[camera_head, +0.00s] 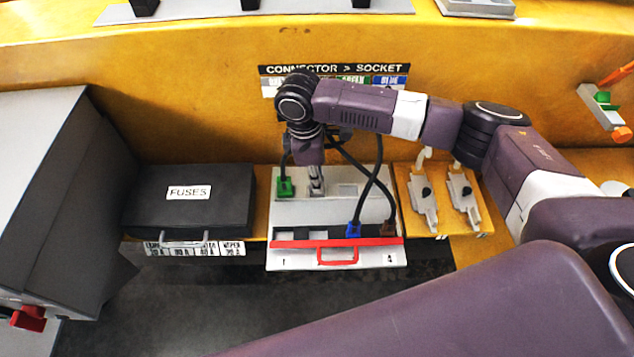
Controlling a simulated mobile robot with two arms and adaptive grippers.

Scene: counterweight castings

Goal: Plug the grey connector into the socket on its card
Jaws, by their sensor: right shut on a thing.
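My right gripper (316,187) points down over the upper part of a white panel (300,211), left of its middle. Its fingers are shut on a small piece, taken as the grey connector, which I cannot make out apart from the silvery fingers. A row of dark sockets (318,234) runs along the panel's lower part, with 1 and 4 readable below. A blue connector (353,230) and a brown one (388,229) are at the right of this row. The card (334,69), titled CONNECTOR > SOCKET, is largely covered by my right arm. My left gripper is out of view.
A green connector (285,187) sits at the panel's upper left. Black cables cross above the panel's right half. A red bar with a handle (338,256) edges the front. A black FUSES case (188,205) stands left; two grey latch-like fittings (422,196) stand right.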

